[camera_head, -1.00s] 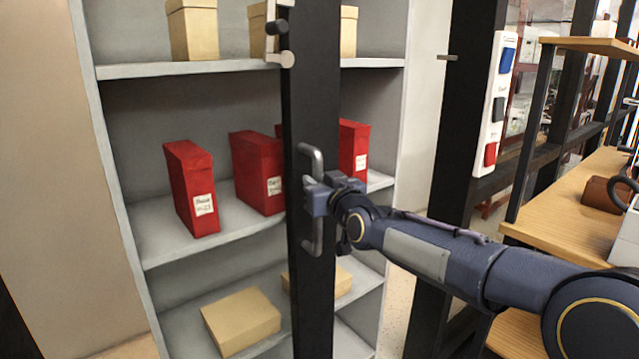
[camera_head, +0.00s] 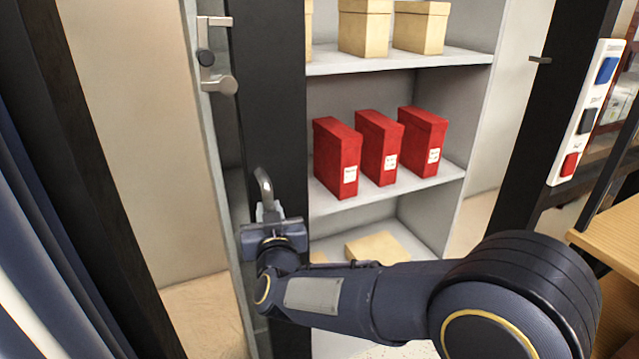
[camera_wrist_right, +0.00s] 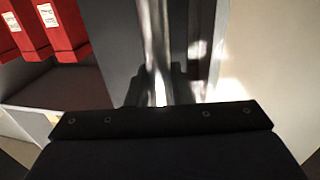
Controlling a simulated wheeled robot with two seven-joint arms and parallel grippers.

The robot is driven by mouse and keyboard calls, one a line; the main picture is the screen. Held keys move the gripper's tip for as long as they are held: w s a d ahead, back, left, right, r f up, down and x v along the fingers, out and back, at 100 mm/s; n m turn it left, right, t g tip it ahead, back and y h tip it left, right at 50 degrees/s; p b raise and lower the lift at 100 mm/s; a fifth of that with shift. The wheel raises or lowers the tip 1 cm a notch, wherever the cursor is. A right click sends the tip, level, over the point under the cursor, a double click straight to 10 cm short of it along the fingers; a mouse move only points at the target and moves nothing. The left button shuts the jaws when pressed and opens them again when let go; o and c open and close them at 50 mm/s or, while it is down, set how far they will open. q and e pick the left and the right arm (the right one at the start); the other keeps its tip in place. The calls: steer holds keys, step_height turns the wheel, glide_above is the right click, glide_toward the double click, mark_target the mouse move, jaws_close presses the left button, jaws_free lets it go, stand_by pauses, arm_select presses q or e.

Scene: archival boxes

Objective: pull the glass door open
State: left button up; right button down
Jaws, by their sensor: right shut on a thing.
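The glass door's black edge frame (camera_head: 275,90) stands upright in the head view, left of the red boxes. Its grey metal handle (camera_head: 264,183) is on that frame; the lower part is hidden by my gripper. My right gripper (camera_head: 268,212) is shut on the handle, its arm reaching in from the right. In the right wrist view the handle (camera_wrist_right: 157,45) runs as a shiny upright bar down between the fingers (camera_wrist_right: 160,92). The glass itself is hard to make out. The door stands open, its edge out in front of the shelves. My left gripper is not in view.
Behind the door are grey shelves (camera_head: 400,62) with red boxes (camera_head: 379,148) and tan boxes (camera_head: 364,27). A black post carries a white switch panel (camera_head: 588,112) at the right. A wooden shelf unit (camera_head: 610,232) is close to my right arm.

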steer(key=s+a+p, duration=0.2)
steer(key=s+a, duration=0.2)
steer(key=a, duration=0.6)
steer(key=shift+p, duration=0.4)
steer(key=c, duration=1.3)
jaws_free()
steer(key=shift+d, duration=0.1)
steer(key=shift+c, duration=0.2)
steer(key=b+v, duration=0.1)
steer(key=v, duration=0.6)
steer(key=shift+s, duration=0.45)
